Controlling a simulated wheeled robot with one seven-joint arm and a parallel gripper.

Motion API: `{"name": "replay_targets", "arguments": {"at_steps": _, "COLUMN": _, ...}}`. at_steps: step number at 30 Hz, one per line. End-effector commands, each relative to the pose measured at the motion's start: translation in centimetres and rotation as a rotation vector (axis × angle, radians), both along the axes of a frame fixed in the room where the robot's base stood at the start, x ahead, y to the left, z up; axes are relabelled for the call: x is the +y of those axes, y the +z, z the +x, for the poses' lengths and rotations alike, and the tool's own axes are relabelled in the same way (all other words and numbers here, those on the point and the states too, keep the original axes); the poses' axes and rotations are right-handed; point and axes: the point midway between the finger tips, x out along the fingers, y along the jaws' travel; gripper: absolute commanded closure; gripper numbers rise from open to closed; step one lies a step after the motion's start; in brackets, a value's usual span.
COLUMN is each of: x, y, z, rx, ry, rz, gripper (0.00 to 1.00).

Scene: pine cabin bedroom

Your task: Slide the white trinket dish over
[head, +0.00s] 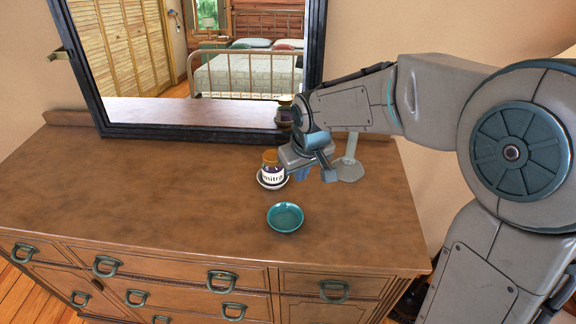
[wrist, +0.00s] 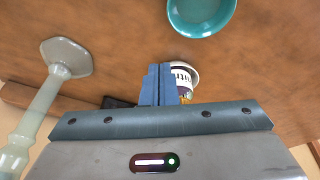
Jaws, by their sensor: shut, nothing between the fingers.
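The white trinket dish (head: 273,186) is on the dresser top, with a small labelled jar (head: 270,168) with an orange-brown top on it. Most of the dish is hidden under the jar; only its pale rim shows. In the wrist view the dish (wrist: 192,70) shows just beyond my fingers, partly hidden, with the jar (wrist: 182,78). My gripper (head: 328,174) is shut and empty, to the right of the dish. Its blue fingers (wrist: 158,68) are pressed together in the wrist view. I cannot tell whether they touch the dish.
A teal dish (head: 285,218) lies in front of the white dish. A pale green stand (head: 349,170) with a wide foot is right of my gripper. A framed mirror (head: 200,130) stands behind. The left part of the dresser top (head: 150,180) is clear.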

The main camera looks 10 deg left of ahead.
Motion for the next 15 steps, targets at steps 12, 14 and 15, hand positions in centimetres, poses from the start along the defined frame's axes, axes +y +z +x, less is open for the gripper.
{"name": "replay_targets", "arguments": {"at_steps": 12, "x": 3.4, "y": -2.2, "z": 1.6, "rx": 0.007, "ry": 0.065, "rz": 0.045, "gripper": 1.0}}
{"name": "replay_targets", "arguments": {"at_steps": 14, "x": 3.6, "y": -3.2, "z": 1.8, "rx": 0.007, "ry": 0.065, "rz": 0.045, "gripper": 1.0}}
{"name": "replay_targets", "arguments": {"at_steps": 15, "x": 3.8, "y": -3.9, "z": 2.0, "rx": 0.007, "ry": 0.066, "rz": 0.044, "gripper": 1.0}}
